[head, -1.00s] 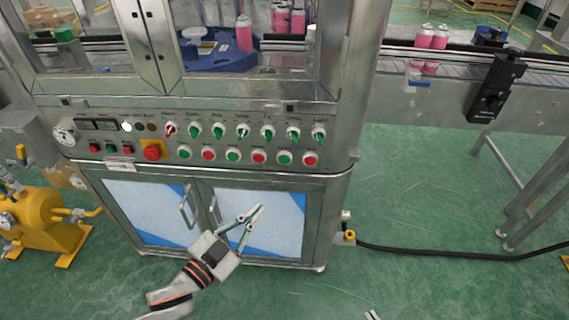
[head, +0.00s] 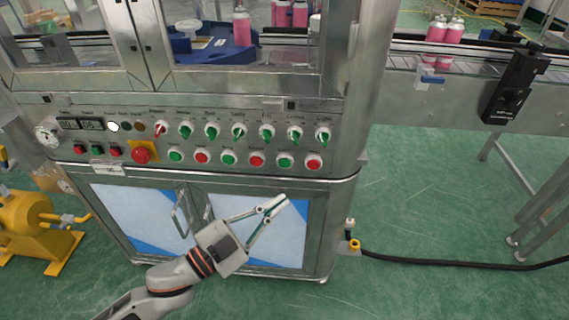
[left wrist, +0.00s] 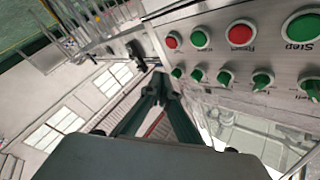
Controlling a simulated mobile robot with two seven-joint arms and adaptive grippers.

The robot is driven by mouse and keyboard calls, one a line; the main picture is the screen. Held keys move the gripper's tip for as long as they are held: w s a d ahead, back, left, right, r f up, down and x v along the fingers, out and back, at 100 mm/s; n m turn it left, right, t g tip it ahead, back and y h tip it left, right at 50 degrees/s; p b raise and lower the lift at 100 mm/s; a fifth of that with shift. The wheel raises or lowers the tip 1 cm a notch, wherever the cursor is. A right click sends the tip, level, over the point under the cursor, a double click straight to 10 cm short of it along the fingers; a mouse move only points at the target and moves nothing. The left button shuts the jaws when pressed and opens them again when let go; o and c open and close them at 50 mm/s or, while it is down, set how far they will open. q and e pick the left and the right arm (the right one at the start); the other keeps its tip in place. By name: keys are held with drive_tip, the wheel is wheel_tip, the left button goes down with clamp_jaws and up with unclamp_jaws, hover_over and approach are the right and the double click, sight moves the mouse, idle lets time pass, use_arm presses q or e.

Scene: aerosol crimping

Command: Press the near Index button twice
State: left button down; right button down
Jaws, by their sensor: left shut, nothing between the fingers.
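The control panel (head: 100,155) has a lower row of round green and red push buttons. The labels are too small to read in the head view, so I cannot tell which button is Index. The row's right end has a green button (head: 285,161) and a red button (head: 313,163). In the left wrist view, a large green button (left wrist: 303,27) is labelled Step, upside down. My left gripper (head: 278,203) is shut and empty, in front of the lower cabinet door, below the button row and apart from it. Its fingers (left wrist: 160,82) also show in the left wrist view. My right gripper is out of view.
Green selector knobs (head: 239,131) sit above the buttons. A red emergency stop (head: 141,155) on a yellow plate is at left. Door handles (head: 181,216) stick out below. A yellow pump (head: 35,225) stands at left. A black cable (head: 450,262) crosses the floor at right.

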sight(285, 163)
use_arm(q)
drive_tip(key=w+b, duration=0.1)
drive_tip(key=w, duration=0.7)
drive_tip(key=shift+w+d, duration=0.15)
drive_tip(key=shift+w, duration=0.2)
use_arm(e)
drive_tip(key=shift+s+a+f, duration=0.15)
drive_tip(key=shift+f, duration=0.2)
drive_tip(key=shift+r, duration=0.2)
use_arm(q)
drive_tip(key=shift+w, duration=0.15)
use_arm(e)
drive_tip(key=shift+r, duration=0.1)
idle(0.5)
use_arm(q)
drive_tip(key=shift+w, duration=0.3)
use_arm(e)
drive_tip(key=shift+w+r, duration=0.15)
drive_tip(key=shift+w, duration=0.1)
